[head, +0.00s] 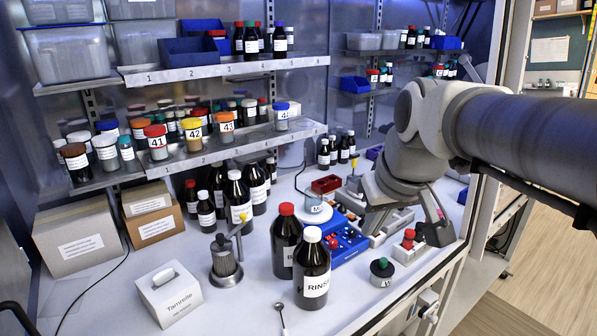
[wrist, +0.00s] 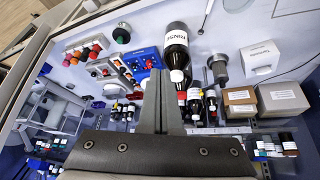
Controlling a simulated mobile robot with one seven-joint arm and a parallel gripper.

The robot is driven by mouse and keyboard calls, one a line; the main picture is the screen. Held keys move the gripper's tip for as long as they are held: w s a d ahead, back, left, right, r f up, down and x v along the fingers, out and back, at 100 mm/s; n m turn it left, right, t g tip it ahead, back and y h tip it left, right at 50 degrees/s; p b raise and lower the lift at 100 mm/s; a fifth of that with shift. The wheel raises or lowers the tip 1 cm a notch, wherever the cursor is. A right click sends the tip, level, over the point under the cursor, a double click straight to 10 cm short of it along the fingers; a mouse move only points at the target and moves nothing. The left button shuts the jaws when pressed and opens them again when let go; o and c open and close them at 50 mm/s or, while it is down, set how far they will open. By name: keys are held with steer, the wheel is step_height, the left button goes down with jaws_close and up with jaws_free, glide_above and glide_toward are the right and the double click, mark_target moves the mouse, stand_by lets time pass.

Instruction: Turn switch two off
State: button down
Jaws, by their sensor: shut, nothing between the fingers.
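In the wrist view my gripper (wrist: 163,78) is shut and empty, its grey fingers in front of the bench and bottles. In the head view my wrist hangs over the right part of the bench and hides part of the controls. A pale switch box with orange and red knobs (wrist: 88,48) and a second pale box with red knobs (wrist: 104,69) show in the wrist view, apart from my fingers. A blue panel (wrist: 142,62) with red and dark knobs lies beside them; in the head view it shows too (head: 346,240). No switch number is readable, so I cannot tell which is switch two.
A dark RINSE bottle (head: 312,275) and a red-capped bottle (head: 286,240) stand left of the blue panel. A green-topped pot (head: 382,272) and a red button box (head: 408,246) stand near the front edge. Shelves of jars (head: 195,135) line the back.

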steer(key=w+d+f+n+y+b, duration=0.1)
steer(key=w+d+f, duration=0.1)
steer(key=w, duration=0.8)
steer(key=w+d+f+n+y, duration=0.1)
steer(key=w+d+f+n, duration=0.1)
steer(key=w, duration=0.8)
steer(key=w+d+f+n+y+b, duration=0.1)
steer(key=w+d+f, duration=0.15)
steer(key=w, duration=0.75)
steer(key=w+d+f+n+t, duration=0.1)
steer(key=w+d+f, duration=0.5)
steer(key=w+f, duration=0.2)
steer(key=shift+f+y, duration=0.4)
steer(key=shift+f, duration=0.15)
steer(key=shift+a, duration=0.1)
steer(key=p, duration=0.2)
glide_above(349, 216)
steer(key=s+d, duration=0.1)
steer(key=s, duration=0.1)
step_height(349, 216, down, 7)
steer(key=shift+d+f, duration=0.15)
step_height(349, 216, down, 3)
steer(key=shift+f, duration=0.75)
